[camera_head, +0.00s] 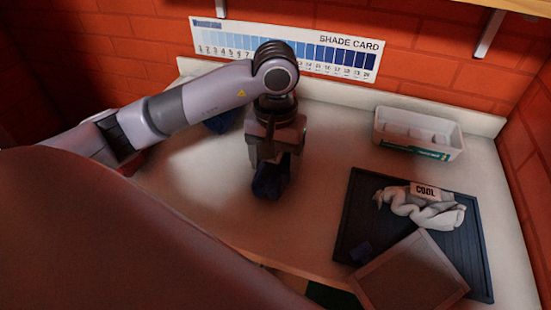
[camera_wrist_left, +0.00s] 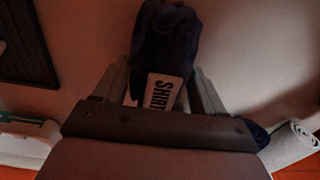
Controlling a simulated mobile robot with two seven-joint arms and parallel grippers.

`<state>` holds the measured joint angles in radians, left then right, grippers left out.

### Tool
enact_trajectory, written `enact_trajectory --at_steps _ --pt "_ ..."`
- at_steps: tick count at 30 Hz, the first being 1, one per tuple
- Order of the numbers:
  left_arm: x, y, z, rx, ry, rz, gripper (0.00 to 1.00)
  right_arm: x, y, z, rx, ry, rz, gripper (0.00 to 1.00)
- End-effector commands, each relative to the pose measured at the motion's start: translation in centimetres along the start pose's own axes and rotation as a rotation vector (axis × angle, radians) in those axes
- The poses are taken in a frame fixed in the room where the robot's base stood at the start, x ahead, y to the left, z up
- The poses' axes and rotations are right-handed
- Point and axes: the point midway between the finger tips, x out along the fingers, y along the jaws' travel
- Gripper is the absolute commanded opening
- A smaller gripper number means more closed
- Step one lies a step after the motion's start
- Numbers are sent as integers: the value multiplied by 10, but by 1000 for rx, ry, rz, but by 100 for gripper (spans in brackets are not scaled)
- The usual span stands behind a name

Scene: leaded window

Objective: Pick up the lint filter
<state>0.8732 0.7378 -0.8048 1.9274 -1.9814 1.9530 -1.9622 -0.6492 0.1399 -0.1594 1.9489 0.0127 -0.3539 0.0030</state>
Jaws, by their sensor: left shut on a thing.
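A flat square brown-framed panel (camera_head: 410,272), which may be the lint filter, lies tilted over the front edge of a dark ribbed tray (camera_head: 352,215) at lower right in the head view. My left gripper (camera_head: 274,160) points down near the middle of the counter, well to the left of the panel. It is shut on a dark blue cloth bundle (camera_head: 270,182). In the left wrist view the bundle (camera_wrist_left: 168,38) sits between the fingers and bears a white label reading "SHIRT" (camera_wrist_left: 163,90). My right gripper is not in view.
A white divided bin (camera_head: 418,133) stands behind. Another blue item (camera_head: 219,123) lies behind my left arm. A shade card (camera_head: 350,52) hangs on the brick wall.

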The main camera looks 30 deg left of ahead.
Motion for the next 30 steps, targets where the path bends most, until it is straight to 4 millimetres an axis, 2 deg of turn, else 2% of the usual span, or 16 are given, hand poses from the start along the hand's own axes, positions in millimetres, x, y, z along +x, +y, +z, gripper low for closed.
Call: enact_trajectory --at_steps 9,10,12,25,30 --pt "4 0 0 0 2 0 36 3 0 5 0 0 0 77" --pt "3 0 0 0 1 0 77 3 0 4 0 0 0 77" --pt "2 0 0 0 1 0 97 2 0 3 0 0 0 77" --pt "-4 0 0 0 1 0 97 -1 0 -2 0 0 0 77" --pt "-30 0 -1 0 6 1 97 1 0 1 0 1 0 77"
